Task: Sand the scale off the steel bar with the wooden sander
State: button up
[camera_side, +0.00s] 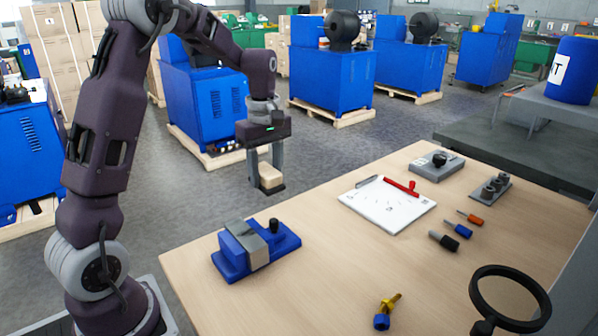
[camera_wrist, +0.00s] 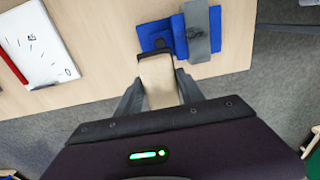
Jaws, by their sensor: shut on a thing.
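My gripper (camera_side: 265,172) is shut on the wooden sander (camera_side: 270,177), a pale wood block with a dark pad on its underside. It hangs in the air near the table's far edge, above and apart from the blue fixture (camera_side: 229,266). The grey steel bar (camera_side: 246,243) lies across this fixture, beside a black knob. In the wrist view the sander (camera_wrist: 158,82) sits between my fingers (camera_wrist: 157,92), and the steel bar (camera_wrist: 215,35) lies ahead, a little right. A darker patch shows on the bar; whether it is scale I cannot tell.
A white board (camera_side: 387,206) with a red marker lies mid-table. A grey box (camera_side: 434,166), a grey holder (camera_side: 482,194), several coloured-handled tools (camera_side: 458,229), a yellow-and-blue tool (camera_side: 383,318) and a black magnifier ring (camera_side: 511,323) are farther right. The table between fixture and board is clear.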

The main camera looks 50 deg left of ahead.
send_near(247, 226)
jog(key=shift+s+a+f, duration=0.1)
jog(key=shift+s+f, duration=0.05)
jog(key=shift+f, duration=2.45)
jog(key=shift+d+f, duration=0.5)
jog(key=shift+f, duration=0.2)
jog(key=shift+c, duration=0.6)
jog(key=shift+d, duration=1.45)
jog(key=shift+a, duration=1)
jog(key=shift+a+r, duration=0.1)
jog(key=shift+a, duration=0.9)
notch_tip(247, 226, up, 8)
